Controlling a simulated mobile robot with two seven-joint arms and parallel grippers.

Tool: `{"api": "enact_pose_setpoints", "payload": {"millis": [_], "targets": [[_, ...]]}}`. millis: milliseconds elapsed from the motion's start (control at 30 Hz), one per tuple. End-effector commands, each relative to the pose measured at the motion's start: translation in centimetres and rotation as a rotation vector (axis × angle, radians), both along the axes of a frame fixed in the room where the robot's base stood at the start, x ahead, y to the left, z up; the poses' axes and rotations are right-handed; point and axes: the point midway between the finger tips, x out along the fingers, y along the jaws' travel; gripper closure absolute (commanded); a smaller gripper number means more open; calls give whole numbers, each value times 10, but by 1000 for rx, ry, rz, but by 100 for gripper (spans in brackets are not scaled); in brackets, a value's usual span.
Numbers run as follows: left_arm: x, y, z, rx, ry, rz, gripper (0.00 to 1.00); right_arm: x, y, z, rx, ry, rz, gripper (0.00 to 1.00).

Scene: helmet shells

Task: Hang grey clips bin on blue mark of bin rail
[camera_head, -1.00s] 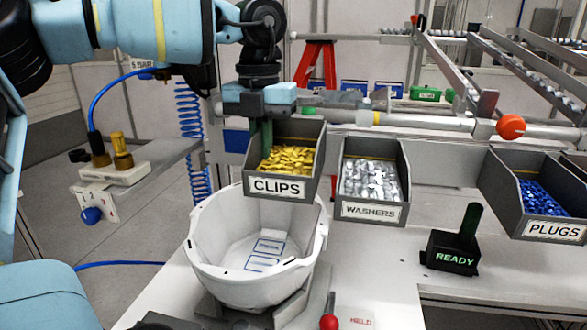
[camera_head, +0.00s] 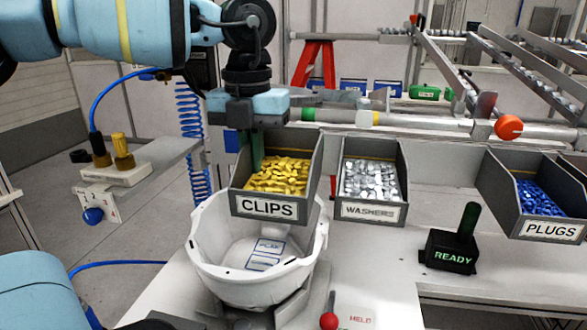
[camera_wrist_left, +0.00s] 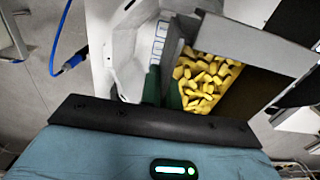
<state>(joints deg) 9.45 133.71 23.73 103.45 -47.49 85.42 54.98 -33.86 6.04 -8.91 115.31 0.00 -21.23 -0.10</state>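The grey clips bin (camera_head: 268,207) holds yellow clips and has a CLIPS label on its front. It hangs in the air above the back of the white helmet shell in the head view. My left gripper (camera_head: 256,150) points down at the bin's left wall, its green fingers shut on that wall. The left wrist view shows the fingers (camera_wrist_left: 162,88) at the wall beside the yellow clips. The bin rail (camera_head: 420,122) runs behind, with a green mark and a yellow mark showing. I cannot make out a blue mark on it; my gripper covers part of that area.
The washers bin (camera_head: 372,211) hangs just right of the clips bin, with a narrow gap. The plugs bin (camera_head: 552,229) is farther right. The white helmet shell (camera_head: 215,262) stands below. A READY box (camera_head: 452,254) sits on the white table.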

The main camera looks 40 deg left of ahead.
Motion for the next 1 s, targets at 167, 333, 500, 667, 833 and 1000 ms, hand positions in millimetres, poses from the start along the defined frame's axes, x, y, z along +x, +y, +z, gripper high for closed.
{"api": "enact_pose_setpoints", "payload": {"millis": [167, 333, 500, 667, 833, 1000], "targets": [[-8, -5, 1, 0, -2, -1, 100, 1, 0, 2, 0, -3, 1, 64], [-16, -9, 1, -1, -3, -1, 100, 2, 0, 3, 0, -5, 0, 64], [-24, -13, 1, 0, -2, 0, 100, 3, 0, 4, -1, -7, 0, 64], [-30, -17, 1, 0, -1, -1, 100, 4, 0, 5, 0, -9, 0, 64], [-33, -18, 0, 0, -1, -1, 100, 4, 0, 6, 0, -10, 0, 64], [-33, -18, 0, 0, -1, 0, 100, 4, 0, 6, 0, -10, 0, 64]]}}
